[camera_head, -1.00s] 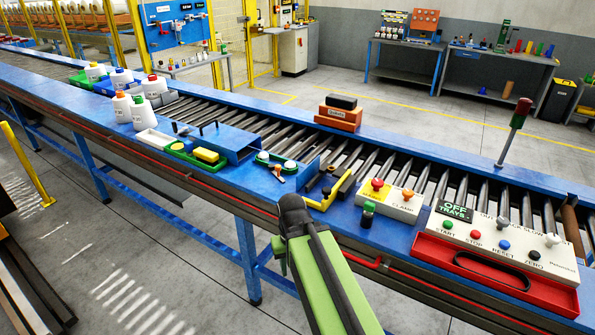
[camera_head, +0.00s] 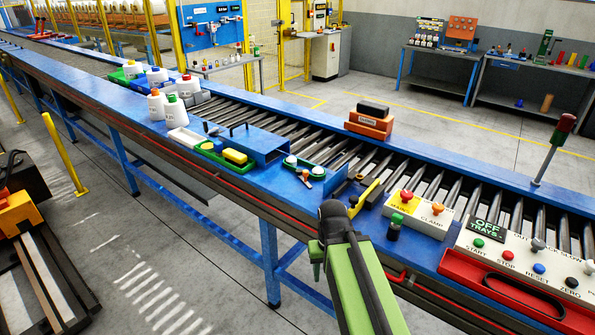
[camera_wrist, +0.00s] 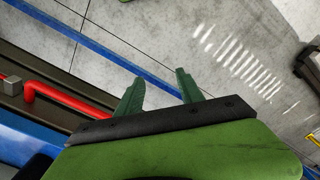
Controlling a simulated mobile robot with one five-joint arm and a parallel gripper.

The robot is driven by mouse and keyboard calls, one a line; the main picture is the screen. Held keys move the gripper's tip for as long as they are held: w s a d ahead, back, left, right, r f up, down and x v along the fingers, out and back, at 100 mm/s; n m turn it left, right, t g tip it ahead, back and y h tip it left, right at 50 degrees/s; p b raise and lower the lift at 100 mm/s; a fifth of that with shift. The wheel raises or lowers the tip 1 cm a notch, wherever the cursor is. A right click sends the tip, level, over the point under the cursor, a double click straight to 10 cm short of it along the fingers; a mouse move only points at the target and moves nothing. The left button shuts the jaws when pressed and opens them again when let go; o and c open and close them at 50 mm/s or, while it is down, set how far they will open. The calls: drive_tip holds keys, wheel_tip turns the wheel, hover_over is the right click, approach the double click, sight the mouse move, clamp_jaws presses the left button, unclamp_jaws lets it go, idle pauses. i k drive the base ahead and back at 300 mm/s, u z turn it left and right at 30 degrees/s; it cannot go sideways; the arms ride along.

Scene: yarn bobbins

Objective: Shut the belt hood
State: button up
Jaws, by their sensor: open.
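The belt hood appears to be the blue metal cover (camera_head: 262,146) with a black bar handle (camera_head: 238,128), on the blue conveyor near the middle of the head view. Its near right end looks like an open box side; I cannot tell its hinge. My gripper (camera_wrist: 158,91) shows in the wrist view with two green fingers spread apart and nothing between them. In the head view, my green arm rises from the bottom, and the gripper (camera_head: 316,262) is mostly hidden at its front, beside the conveyor's near edge, apart from the hood. The wrist view does not show the hood.
A key (camera_head: 305,178), yellow bracket (camera_head: 366,198), button box (camera_head: 421,214) and red tray (camera_head: 500,290) lie rightward. A red pipe (camera_wrist: 65,99) runs along the conveyor side.

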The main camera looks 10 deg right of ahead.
sight(255, 143)
drive_tip(key=u, duration=0.65)
drive_tip(key=i, duration=0.95)
drive_tip(key=u, duration=1.15)
drive_tip(key=i, duration=1.95)
drive_tip(key=z, duration=0.3)
drive_tip(key=i, duration=1.3)
drive_tip(key=z, duration=0.6)
drive_tip(key=k, duration=0.8)
drive_tip(key=z, duration=0.15)
drive_tip(key=i, duration=0.8)
drive_tip(key=u, duration=0.05)
